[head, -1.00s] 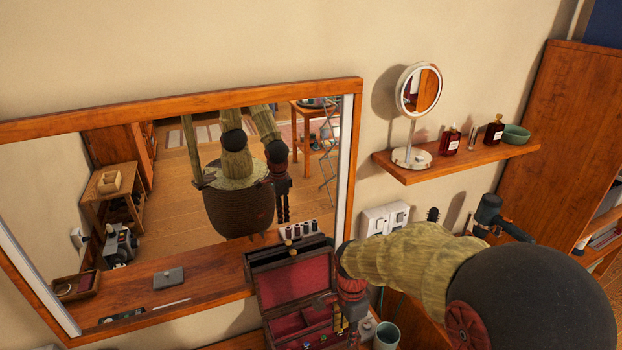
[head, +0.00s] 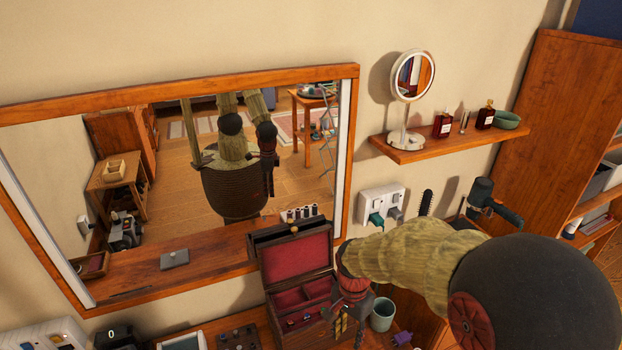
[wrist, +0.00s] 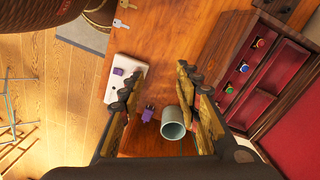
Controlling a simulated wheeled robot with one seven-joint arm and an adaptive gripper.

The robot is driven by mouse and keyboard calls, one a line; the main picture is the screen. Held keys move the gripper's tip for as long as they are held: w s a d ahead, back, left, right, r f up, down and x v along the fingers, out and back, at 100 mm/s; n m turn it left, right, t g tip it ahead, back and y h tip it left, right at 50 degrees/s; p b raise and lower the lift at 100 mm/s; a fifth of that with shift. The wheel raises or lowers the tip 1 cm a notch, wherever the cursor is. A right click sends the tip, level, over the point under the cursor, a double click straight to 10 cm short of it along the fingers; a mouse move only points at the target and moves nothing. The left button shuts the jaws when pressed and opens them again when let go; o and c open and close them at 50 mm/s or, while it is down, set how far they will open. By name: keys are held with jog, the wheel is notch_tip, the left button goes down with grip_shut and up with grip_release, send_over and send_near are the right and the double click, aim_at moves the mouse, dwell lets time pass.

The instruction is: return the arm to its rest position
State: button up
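My arm reaches in from the right of the head view, and my gripper (head: 348,322) points down in front of the open jewelry box (head: 298,258). In the wrist view my gripper (wrist: 161,70) is open, with its two fingers apart and nothing held between them. A grey-green cup (wrist: 174,122) and a purple plug-like item (wrist: 149,113) show in the gap, lower down. The cup (head: 382,315) stands just right of the gripper in the head view.
A white power strip (wrist: 122,80) lies left of the fingers in the wrist view. A wall shelf (head: 455,137) bears a round mirror (head: 411,76) and bottles. A large framed mirror (head: 350,170) hangs behind the desk. A hair dryer (head: 484,198) is beyond my arm.

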jog(key=s+d+r+n+t+b, duration=0.3)
jog(key=s+d+r+n+b, duration=0.1)
jog(key=s+r, duration=0.4)
jog(key=s+d+r+n+t+b, duration=0.3)
jog(key=s+d+r+n, duration=0.1)
jog(key=s+r, duration=0.4)
jog(key=shift+s+d+n+b, duration=0.3)
jog(key=shift+s+d+b, duration=0.1)
jog(key=shift+d, duration=0.3)
jog(key=shift+o, duration=0.4)
